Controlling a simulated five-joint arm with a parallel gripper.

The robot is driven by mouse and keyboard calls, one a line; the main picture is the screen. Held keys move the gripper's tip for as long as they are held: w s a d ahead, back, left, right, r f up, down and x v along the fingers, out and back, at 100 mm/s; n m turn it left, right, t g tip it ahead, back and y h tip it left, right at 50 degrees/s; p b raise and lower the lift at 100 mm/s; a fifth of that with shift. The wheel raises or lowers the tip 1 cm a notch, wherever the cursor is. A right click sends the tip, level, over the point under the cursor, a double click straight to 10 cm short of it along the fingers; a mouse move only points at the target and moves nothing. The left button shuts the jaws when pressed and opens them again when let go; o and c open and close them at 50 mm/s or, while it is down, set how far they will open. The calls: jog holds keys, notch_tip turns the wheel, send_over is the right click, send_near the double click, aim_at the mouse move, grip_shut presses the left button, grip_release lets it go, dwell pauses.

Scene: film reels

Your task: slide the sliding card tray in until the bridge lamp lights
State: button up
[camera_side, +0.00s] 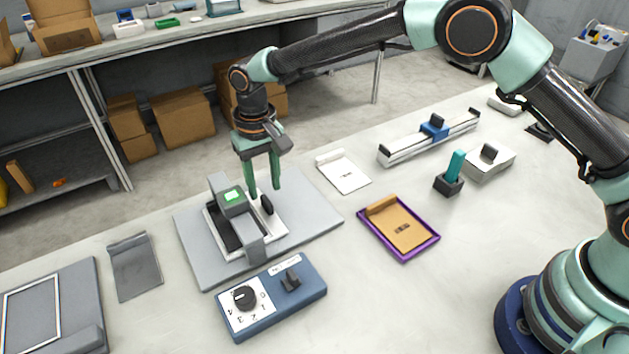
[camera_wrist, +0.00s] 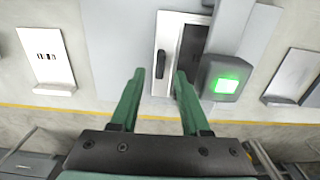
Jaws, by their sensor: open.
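The sliding card tray (camera_side: 272,226) is a pale flat frame on a grey base plate, running under a grey bridge (camera_side: 219,186). Its upright black handle (camera_side: 267,204) is on the right side of the bridge. The bridge lamp (camera_side: 233,195) glows green, and it also glows in the wrist view (camera_wrist: 227,86). My gripper (camera_side: 263,191) is open and points down at the handle. In the wrist view the handle (camera_wrist: 161,63) lies in line with the gap between my fingertips (camera_wrist: 160,74). I cannot tell whether the fingers touch it.
A blue box with a dial (camera_side: 290,285) stands in front of the base plate (camera_side: 316,205). A purple-edged tray (camera_side: 410,247), a white clipboard (camera_side: 343,174) and a teal-handled block (camera_side: 453,170) lie to the right. A grey clipboard (camera_side: 135,268) lies left.

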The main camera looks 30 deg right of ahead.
notch_tip(320, 180, up, 9)
jog(key=shift+f, duration=0.15)
dwell(0.4)
jog(key=s+d+r+t, duration=0.1)
jog(key=s+d+r, duration=0.2)
jog(key=d+r, duration=0.35)
jog(key=s+d+r+t, duration=0.25)
jog(key=d+r, duration=0.25)
jog(key=d, duration=0.3)
jog(key=s+d+f+t, duration=0.2)
jog(key=s+d, duration=0.9)
jog(key=s, duration=0.2)
jog(key=shift+s+d, duration=0.25)
jog(key=shift+d, duration=0.1)
